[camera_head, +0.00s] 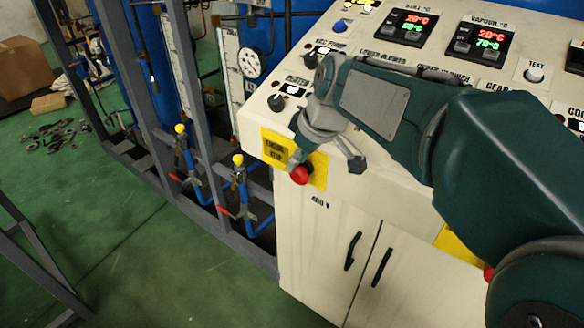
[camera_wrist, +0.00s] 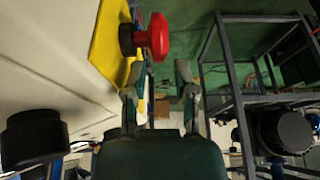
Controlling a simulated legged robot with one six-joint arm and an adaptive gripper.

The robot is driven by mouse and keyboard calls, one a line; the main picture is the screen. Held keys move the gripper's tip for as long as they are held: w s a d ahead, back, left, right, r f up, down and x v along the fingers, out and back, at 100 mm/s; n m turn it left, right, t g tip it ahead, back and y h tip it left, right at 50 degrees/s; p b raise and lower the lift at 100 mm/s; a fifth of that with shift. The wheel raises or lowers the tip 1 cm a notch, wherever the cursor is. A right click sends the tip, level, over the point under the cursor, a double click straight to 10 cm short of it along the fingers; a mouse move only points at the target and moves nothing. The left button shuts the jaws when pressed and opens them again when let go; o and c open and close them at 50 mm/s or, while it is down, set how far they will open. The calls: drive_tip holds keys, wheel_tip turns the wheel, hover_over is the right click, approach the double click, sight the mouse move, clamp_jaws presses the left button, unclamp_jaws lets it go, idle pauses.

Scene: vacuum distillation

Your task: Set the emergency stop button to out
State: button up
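The emergency stop button is a red mushroom cap (camera_head: 300,175) on a black collar, on a yellow plate (camera_head: 275,152) at the panel's lower left corner. In the wrist view the red cap (camera_wrist: 158,37) stands out sideways from the yellow plate (camera_wrist: 106,45), just above the fingertips. Whether the button is in or out I cannot tell. My gripper (camera_wrist: 159,68) is open and empty, its two fingers apart. In the head view it hangs in front of the panel, with one finger just right of the button; the other is hard to make out.
The cream control panel (camera_head: 262,112) carries knobs, lamps and displays. Cabinet doors (camera_head: 335,255) with black handles are below. Blue pipes with yellow-topped valves (camera_head: 238,160) and a grey frame (camera_head: 215,190) stand to the left. Green floor (camera_head: 120,240) is open there.

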drive_tip(key=x, duration=0.2)
drive_tip(key=shift+a+f, duration=0.1)
drive_tip(key=shift+f, duration=0.3)
drive_tip(key=shift+w+a+f, duration=0.2)
drive_tip(key=shift+a+f, duration=0.15)
drive_tip(key=shift+f, duration=0.2)
clamp_jaws()
drive_tip(key=shift+s+a, duration=0.5)
drive_tip(key=shift+s, duration=0.2)
unclamp_jaws()
